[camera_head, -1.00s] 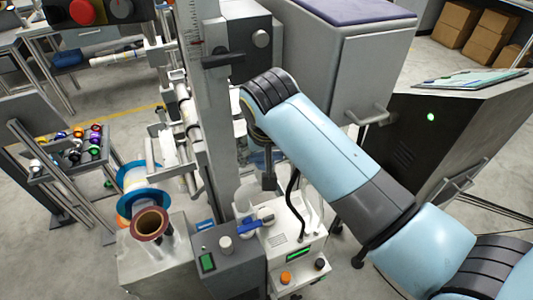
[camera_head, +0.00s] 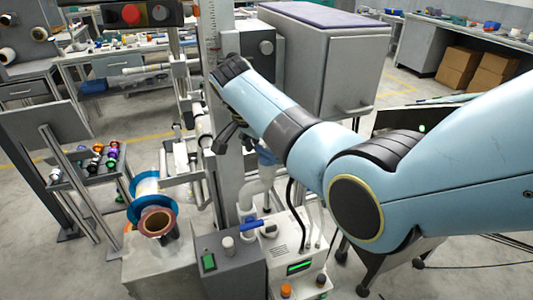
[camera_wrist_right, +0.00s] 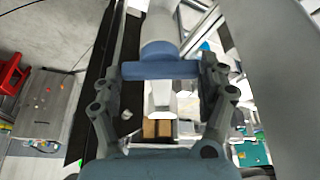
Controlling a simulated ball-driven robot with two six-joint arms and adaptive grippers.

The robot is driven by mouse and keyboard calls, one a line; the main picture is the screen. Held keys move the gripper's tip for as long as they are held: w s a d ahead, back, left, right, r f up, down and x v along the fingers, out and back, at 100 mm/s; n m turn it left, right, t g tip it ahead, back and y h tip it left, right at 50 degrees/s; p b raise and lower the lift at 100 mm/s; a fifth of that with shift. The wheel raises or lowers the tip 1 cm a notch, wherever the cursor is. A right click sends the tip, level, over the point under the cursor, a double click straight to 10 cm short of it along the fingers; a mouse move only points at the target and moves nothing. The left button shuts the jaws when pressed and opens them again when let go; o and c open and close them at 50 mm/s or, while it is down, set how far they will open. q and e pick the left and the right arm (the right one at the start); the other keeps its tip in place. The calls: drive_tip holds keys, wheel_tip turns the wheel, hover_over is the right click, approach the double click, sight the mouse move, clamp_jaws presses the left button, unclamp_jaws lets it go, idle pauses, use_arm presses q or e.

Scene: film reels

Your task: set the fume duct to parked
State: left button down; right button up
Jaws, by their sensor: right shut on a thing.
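The fume duct (camera_head: 259,186) is a pale grey bent pipe. It rises behind the grey machine in the head view, with a blue part (camera_head: 266,156) at its upper end, partly hidden by my right arm. In the right wrist view a grey cylinder with a blue collar (camera_wrist_right: 160,48) and a blue crossbar (camera_wrist_right: 160,70) lies between the fingers. My right gripper (camera_wrist_right: 160,88) is shut on this blue crossbar. In the head view only the dark right gripper (camera_head: 228,136) shows, beside the upright column. My left gripper is not in view.
A grey column (camera_head: 228,185) with a scale stands close to the right gripper. A large grey cabinet (camera_head: 325,70) is behind my arm. Reels (camera_head: 157,222) stand at the left, and a machine with a blue lever (camera_head: 257,224) is below.

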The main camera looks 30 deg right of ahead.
drive_tip(key=shift+w+m, duration=0.1)
drive_tip(key=shift+m, duration=0.3)
drive_tip(key=shift+f+m+g+b, duration=0.1)
drive_tip(key=shift+m+g+b, duration=0.4)
drive_tip(key=shift+m, duration=0.7)
drive_tip(key=shift+m+g+b, duration=0.3)
drive_tip(key=shift+m, duration=0.1)
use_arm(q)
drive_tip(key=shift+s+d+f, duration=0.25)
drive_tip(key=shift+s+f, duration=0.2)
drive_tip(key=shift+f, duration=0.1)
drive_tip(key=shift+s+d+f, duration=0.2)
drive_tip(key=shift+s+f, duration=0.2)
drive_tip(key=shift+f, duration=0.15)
